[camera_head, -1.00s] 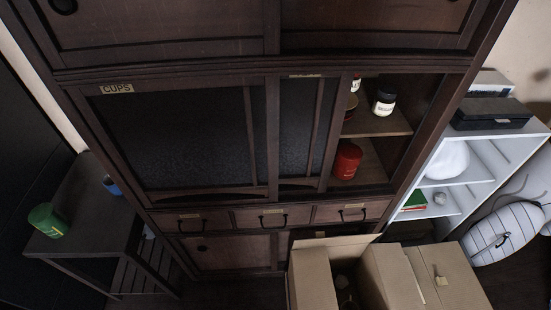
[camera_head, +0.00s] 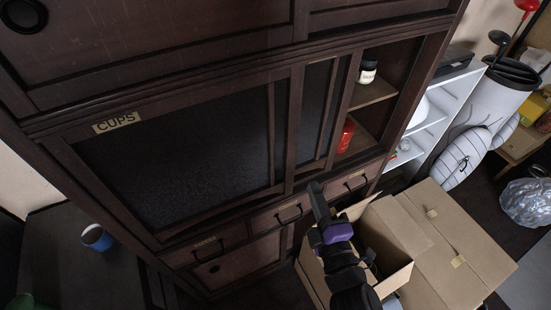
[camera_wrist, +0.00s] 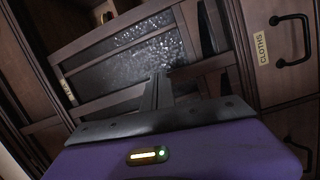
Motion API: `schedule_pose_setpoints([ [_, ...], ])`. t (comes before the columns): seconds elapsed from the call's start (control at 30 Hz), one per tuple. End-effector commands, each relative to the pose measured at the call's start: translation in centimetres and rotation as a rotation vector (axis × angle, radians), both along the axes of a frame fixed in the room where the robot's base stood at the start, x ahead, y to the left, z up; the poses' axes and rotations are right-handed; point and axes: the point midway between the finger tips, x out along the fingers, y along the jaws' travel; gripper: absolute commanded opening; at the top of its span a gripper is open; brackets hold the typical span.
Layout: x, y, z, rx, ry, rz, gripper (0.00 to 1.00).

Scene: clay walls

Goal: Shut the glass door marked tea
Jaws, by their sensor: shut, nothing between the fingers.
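The cabinet's sliding glass door on the right (camera_head: 313,110) stands partly behind the door labelled CUPS (camera_head: 180,160). To its right, the compartment is open and shows shelves. The glass door also shows tilted in the wrist view (camera_wrist: 125,60), with a small label (camera_wrist: 68,90) at its left that looks like TEA but is hard to read. My gripper (camera_head: 314,187) is shut and empty, in front of the cabinet near the door's lower edge and the drawers. In the wrist view its fingers (camera_wrist: 158,92) point toward the door's lower part; I cannot tell whether they touch.
A white-lidded jar (camera_head: 367,72) and a red jar (camera_head: 345,135) stand in the open compartment. Drawers with black handles, one labelled CLOTHS (camera_wrist: 262,47), run below the doors. An open cardboard box (camera_head: 395,235) stands close under my arm. A white shelf unit (camera_head: 425,125) is at right.

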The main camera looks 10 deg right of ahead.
Motion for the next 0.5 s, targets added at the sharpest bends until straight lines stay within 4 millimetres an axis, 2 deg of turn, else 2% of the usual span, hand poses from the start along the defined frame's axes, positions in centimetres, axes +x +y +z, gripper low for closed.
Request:
schedule_pose_setpoints([
  [0.03, -0.2, -0.2, -1.1, -0.062, 0.019, -0.009, 0.0],
  [0.07, -0.2, -0.3, -1.3, -0.092, 0.021, -0.012, 0.0],
  [0.27, 0.1, -0.4, -1.3, -0.165, 0.02, -0.018, 0.0],
  [0.37, 1.0, -0.3, -1.2, -0.166, 0.017, -0.017, 0.0],
  [0.5, 3.3, -0.2, -1.1, -0.164, 0.017, -0.017, 0.0],
])
